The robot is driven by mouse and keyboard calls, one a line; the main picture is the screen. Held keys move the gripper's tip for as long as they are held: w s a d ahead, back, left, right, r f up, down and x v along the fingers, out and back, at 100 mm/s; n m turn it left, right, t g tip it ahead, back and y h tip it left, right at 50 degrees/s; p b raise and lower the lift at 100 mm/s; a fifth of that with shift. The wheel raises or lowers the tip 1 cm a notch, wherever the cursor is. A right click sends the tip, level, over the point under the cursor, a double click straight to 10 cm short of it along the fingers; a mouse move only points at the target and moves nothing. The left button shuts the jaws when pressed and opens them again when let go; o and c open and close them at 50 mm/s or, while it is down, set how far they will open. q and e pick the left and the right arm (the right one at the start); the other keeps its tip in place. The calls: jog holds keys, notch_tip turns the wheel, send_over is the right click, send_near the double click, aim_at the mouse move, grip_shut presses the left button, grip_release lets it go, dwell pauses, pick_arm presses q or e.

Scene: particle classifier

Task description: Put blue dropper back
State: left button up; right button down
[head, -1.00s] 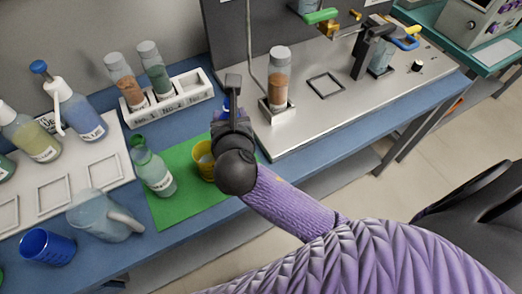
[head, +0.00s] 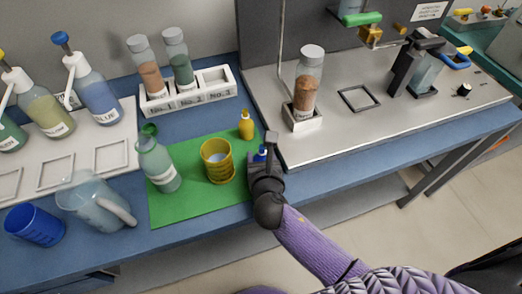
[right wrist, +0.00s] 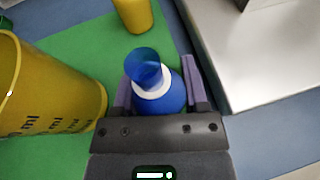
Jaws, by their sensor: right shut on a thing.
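The blue dropper (head: 260,154) is between the fingers of my right gripper (head: 264,166), at the right edge of the green mat (head: 200,204). In the right wrist view the blue dropper (right wrist: 172,98) stands roughly upright, with a white collar and blue cap, between the purple pads of the shut gripper (right wrist: 160,92). The green mat lies below it; I cannot tell whether its base touches. The yellow dropper (head: 246,126) stands at the mat's back right, and the yellow beaker (head: 217,164) stands to the left of my gripper. My left gripper is out of view.
A green-capped bottle (head: 157,168) stands on the mat's left. A clear jug (head: 88,203) and blue cup (head: 34,224) are farther left. A white rack (head: 187,101) stands behind. A metal platform (head: 265,84) edges the mat on the right.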

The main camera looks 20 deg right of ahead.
jog(key=shift+f, duration=0.2)
jog(key=shift+c, duration=0.5)
grip_release()
jog(key=shift+s+r+p, duration=0.15)
jog(key=shift+r+p, duration=0.1)
jog(key=shift+p, duration=0.1)
jog(key=p+v, duration=0.3)
jog(key=v, duration=0.7)
jog(key=shift+s+r+p, duration=0.15)
jog(key=shift+s+p, duration=0.2)
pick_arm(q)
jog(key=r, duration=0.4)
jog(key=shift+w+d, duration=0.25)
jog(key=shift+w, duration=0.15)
pick_arm(e)
jog(key=shift+s+a+r, duration=0.1)
jog(key=shift+s+a, duration=0.05)
jog(key=shift+s, duration=0.3)
